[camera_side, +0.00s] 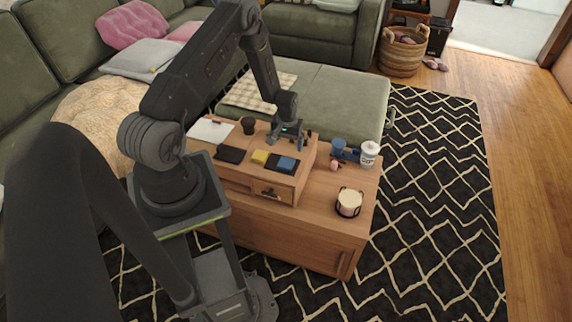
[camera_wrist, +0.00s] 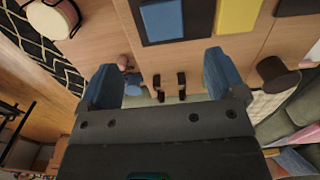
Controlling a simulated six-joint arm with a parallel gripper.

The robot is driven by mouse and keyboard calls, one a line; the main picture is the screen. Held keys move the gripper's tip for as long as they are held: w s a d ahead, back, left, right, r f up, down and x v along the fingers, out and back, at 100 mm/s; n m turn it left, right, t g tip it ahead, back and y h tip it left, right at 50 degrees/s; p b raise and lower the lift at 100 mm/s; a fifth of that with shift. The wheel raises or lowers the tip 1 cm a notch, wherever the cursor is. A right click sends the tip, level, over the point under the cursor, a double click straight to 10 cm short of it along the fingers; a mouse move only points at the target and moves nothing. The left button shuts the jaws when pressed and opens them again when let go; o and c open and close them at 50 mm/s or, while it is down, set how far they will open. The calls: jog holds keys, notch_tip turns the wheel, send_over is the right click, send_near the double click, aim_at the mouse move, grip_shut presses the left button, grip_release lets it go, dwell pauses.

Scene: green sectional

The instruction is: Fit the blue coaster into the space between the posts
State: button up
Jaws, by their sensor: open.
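The blue coaster (camera_side: 287,163) lies flat on a black square near the front of the raised wooden box; it also shows at the top of the wrist view (camera_wrist: 162,20). Several short black posts (camera_side: 307,138) stand toward the box's right back end. They show in the wrist view (camera_wrist: 181,86) between my fingers in the picture, with bare wood between them. My gripper (camera_side: 289,138) is open and empty, above the back of the box near the posts. Its two blue fingers (camera_wrist: 163,80) are wide apart in the wrist view. The coaster is apart from the gripper.
A yellow block (camera_side: 260,156) and a black square (camera_side: 230,154) lie left of the coaster. A dark cup (camera_side: 248,125) and white sheet (camera_side: 210,130) are behind. A blue cup (camera_side: 338,147), white jar (camera_side: 369,153) and caged candle (camera_side: 349,202) stand on the lower cabinet top.

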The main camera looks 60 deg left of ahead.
send_over(286, 162)
jog(key=f, duration=0.5)
jog(key=shift+d, duration=0.3)
jog(key=shift+a+f, duration=0.15)
jog(key=shift+f, duration=1.15)
jog(key=shift+a+f, duration=0.1)
jog(key=shift+f, duration=1.2)
jog(key=shift+c, duration=0.2)
jog(key=c, duration=1)
jog(key=shift+o, duration=0.2)
jog(key=shift+r, duration=0.15)
